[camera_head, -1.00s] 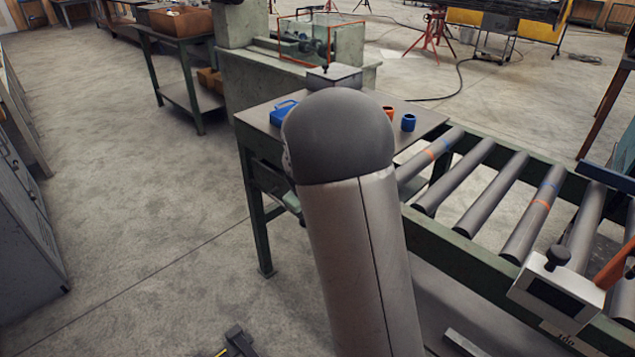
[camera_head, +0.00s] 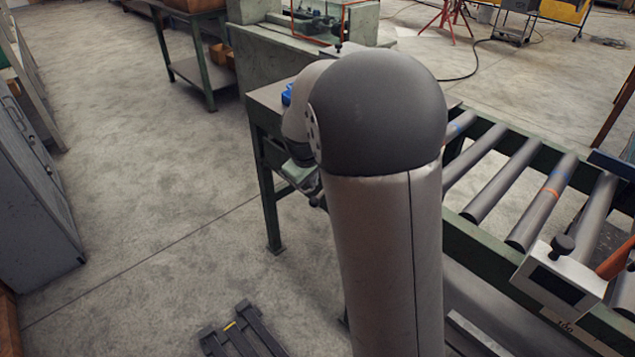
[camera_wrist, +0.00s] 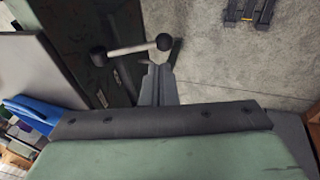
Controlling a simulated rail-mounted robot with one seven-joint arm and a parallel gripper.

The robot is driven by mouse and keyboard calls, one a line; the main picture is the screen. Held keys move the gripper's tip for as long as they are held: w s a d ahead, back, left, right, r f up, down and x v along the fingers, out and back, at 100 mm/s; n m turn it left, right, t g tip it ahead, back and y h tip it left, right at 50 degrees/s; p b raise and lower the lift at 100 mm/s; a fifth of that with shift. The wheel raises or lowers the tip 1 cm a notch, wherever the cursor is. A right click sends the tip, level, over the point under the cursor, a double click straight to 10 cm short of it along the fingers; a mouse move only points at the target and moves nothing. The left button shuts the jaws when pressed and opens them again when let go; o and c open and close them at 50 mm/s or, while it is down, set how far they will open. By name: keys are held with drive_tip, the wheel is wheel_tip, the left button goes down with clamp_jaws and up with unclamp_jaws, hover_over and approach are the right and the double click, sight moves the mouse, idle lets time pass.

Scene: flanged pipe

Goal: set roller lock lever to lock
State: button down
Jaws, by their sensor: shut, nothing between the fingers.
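A pale lever (camera_wrist: 132,48) with a dark hub at its left end and a black ball knob at its right end shows in the wrist view, against a dark green frame (camera_wrist: 75,30). No lock marking is readable on it. My gripper (camera_wrist: 158,68) is shut and empty, with its fingertips just below the lever rod in the picture, near the knob. I cannot tell whether they touch it. In the head view my gripper (camera_head: 303,178) is partly visible beside the table's left side, mostly behind my arm. The lever is hidden there.
A table (camera_head: 268,98) with a blue object (camera_head: 287,94) stands behind my arm. At right are roller conveyor rollers (camera_head: 540,205), a white box (camera_head: 558,280) and an orange bar (camera_head: 617,260). Black bars (camera_head: 243,330) lie on the floor. The left floor is open.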

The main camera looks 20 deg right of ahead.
drive_tip(key=a+v, duration=0.1)
drive_tip(key=v, duration=0.5)
drive_tip(key=shift+s+f, duration=0.2)
drive_tip(key=shift+s+a, duration=0.1)
